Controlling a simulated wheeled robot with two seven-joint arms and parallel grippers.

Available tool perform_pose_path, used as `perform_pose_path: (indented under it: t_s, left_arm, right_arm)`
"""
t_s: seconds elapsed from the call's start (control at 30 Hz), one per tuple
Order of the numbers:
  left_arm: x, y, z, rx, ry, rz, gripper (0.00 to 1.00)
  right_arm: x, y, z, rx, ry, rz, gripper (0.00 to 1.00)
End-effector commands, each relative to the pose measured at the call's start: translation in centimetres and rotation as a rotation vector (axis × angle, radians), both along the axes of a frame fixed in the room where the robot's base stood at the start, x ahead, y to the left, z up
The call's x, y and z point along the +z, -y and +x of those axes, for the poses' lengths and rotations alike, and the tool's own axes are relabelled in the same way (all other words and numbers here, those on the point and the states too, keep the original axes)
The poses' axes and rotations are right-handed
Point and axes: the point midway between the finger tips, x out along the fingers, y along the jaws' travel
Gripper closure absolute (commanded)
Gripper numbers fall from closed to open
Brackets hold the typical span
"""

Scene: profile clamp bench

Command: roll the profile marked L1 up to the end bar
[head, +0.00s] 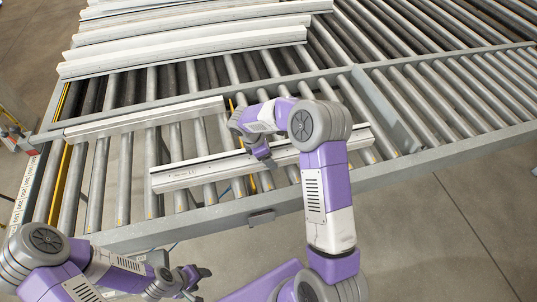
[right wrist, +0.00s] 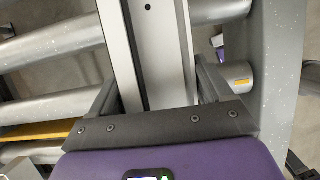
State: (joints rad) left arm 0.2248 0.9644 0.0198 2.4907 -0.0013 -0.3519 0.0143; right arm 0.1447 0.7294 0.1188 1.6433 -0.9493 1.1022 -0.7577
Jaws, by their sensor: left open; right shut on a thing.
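A long pale profile (head: 205,173) lies across the rollers of the near lane, slanting slightly up to the right; small marks on its side are too small to read. My right gripper (head: 263,158) is shut on it near its middle. In the right wrist view the profile (right wrist: 160,50) stands between the two fingers (right wrist: 158,95). My left gripper (head: 190,280) is open and empty, off the near side of the bench. At the lane's left end there is a yellow strip (head: 60,183) along the frame; I cannot tell for sure which part is the end bar.
A second pale profile (head: 145,118) lies behind on the same lane. Several long profiles (head: 190,45) lie on the far rollers. A grey rail (head: 120,112) divides the lanes. A numbered scale (head: 25,190) runs along the left edge. The rollers at right (head: 450,95) are bare.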

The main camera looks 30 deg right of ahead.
Motion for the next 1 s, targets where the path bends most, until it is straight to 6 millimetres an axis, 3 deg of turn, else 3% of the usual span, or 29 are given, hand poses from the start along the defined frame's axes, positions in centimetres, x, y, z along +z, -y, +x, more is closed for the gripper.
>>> perform_pose_path:
  t_s: [0.3,1.0]
  left_arm:
    - [0.0,0.0,0.0,0.000,0.000,0.000,0.43]
    - [0.3,0.0,0.0,0.000,0.000,0.000,0.43]
  right_arm:
    - [0.1,0.3,0.0,0.004,0.000,-0.001,0.97]
    - [0.1,3.7,-0.8,0.004,0.000,-0.002,0.97]
